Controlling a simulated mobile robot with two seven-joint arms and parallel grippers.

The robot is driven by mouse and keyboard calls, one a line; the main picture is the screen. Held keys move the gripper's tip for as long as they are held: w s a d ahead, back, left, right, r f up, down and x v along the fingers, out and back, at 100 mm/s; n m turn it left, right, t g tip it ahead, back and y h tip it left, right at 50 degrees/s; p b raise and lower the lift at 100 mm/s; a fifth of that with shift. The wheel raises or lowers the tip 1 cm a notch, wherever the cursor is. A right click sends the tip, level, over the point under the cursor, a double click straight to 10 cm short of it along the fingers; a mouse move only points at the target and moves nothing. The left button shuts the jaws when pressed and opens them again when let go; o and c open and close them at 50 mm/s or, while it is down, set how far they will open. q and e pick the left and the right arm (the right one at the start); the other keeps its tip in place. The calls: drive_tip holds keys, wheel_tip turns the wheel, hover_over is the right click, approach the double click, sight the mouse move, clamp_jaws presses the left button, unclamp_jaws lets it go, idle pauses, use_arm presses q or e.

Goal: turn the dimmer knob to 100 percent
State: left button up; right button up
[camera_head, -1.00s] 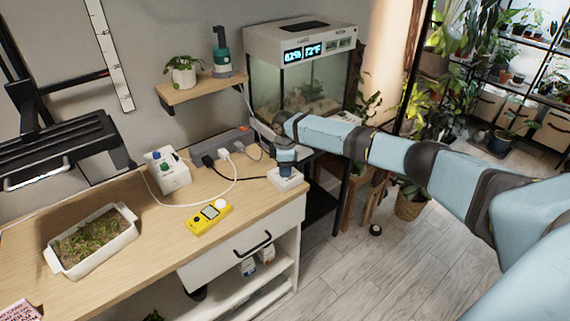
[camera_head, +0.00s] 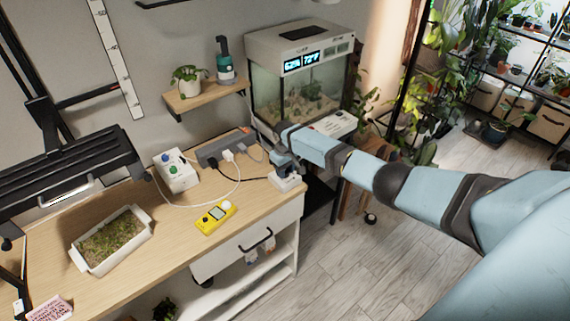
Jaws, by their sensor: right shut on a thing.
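The dimmer is a small white box (camera_head: 289,184) at the right end of the wooden workbench (camera_head: 150,262), with a dark cable running to it. My right arm comes in from the right, and its gripper (camera_head: 286,174) points down onto the top of the dimmer. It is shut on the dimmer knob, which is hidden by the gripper. I cannot read any setting on the dimmer. My left gripper is not in view.
A power strip (camera_head: 226,147), a white box with blue and green buttons (camera_head: 176,171) and a yellow meter (camera_head: 216,218) lie on the bench. A seedling tray (camera_head: 148,225) stands at left. A glass terrarium (camera_head: 300,75) stands behind my right gripper.

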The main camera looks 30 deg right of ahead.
drive_tip(key=shift+r+m+p, duration=0.2)
drive_tip(key=shift+m+p, duration=0.4)
drive_tip(key=shift+m, duration=0.3)
drive_tip(key=m+p, duration=0.1)
drive_tip(key=m, duration=0.1)
drive_tip(key=shift+m+p, duration=0.3)
drive_tip(key=shift+m, duration=0.1)
drive_tip(key=m+p, duration=0.2)
drive_tip(key=m, duration=0.2)
drive_tip(key=shift+f, duration=0.1)
drive_tip(key=shift+m+p, duration=0.5)
drive_tip(key=shift+m, duration=1.3)
drive_tip(key=o, duration=0.9)
